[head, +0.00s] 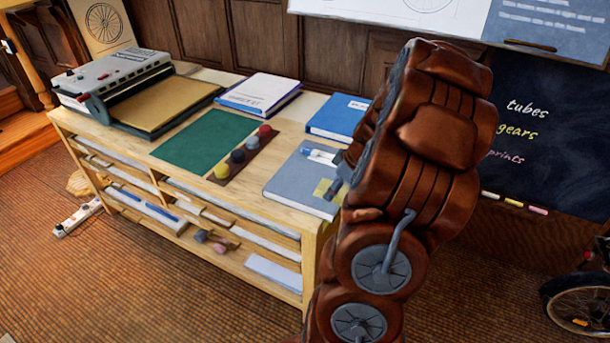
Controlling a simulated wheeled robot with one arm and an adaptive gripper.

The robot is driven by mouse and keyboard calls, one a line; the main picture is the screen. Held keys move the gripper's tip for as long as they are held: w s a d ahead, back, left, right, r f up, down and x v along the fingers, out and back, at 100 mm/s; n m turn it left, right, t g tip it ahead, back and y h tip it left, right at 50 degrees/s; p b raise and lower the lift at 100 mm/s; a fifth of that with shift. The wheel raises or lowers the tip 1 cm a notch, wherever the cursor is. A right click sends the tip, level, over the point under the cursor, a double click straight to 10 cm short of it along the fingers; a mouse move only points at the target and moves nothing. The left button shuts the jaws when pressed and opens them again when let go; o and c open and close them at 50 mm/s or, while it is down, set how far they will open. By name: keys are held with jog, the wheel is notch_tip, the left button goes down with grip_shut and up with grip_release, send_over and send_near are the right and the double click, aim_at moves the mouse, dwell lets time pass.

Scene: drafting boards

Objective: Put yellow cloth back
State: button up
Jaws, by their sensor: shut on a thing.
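The yellow cloth (323,188) shows as a small yellow patch over the right part of a grey-blue book on the wooden cabinet. My gripper (335,190) is at the right edge of this patch and is shut on it. Only small grey parts of the gripper show. My brown arm hides the rest of it and may hide part of the cloth. I cannot tell whether the cloth touches the book or hangs just above it.
On the cabinet top lie the grey-blue book (285,187), a blue book (338,118), a white-covered book (258,92), a green mat (203,140), a strip with several colored balls (237,157) and a large machine (135,85). A chalkboard (550,130) stands at right. The floor in front is mostly clear.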

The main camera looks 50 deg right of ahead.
jog(key=p, duration=0.4)
send_over(302, 181)
jog(key=s, duration=0.1)
jog(key=shift+s+d+f, duration=0.1)
jog(key=shift+d+f, duration=0.15)
jog(key=shift+f, duration=0.25)
jog(key=shift+f+p, duration=0.7)
jog(key=shift+f, duration=1.1)
jog(key=shift+f, duration=0.1)
jog(key=o, duration=1)
jog(key=shift+r, duration=0.2)
